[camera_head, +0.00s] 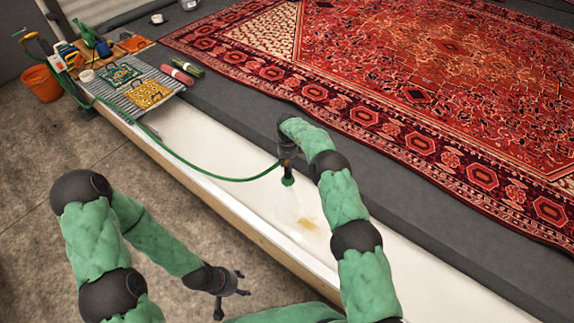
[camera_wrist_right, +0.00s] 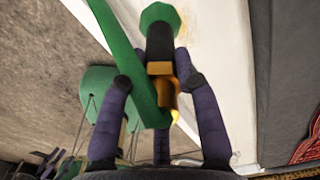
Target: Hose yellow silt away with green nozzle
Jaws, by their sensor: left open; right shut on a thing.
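The yellow silt (camera_head: 307,224) is a small smear on the white trough floor (camera_head: 222,150) in the head view. My right gripper (camera_head: 287,153) is shut on the green nozzle (camera_head: 288,181), above the trough and up and left of the silt. In the right wrist view the nozzle (camera_wrist_right: 160,45) has a black body, green tip and brass fitting between my fingers. A faint yellowish mark shows beside its tip. No water is visible. My left gripper (camera_head: 241,286) is open and empty over the concrete floor, outside the trough.
The green hose (camera_head: 215,178) trails from the nozzle to the far left end. A ribbed tray (camera_head: 160,78) holds patterned pieces, with bottles and an orange bucket (camera_head: 41,83) nearby. A red patterned rug (camera_head: 430,85) lies on the grey ledge at right.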

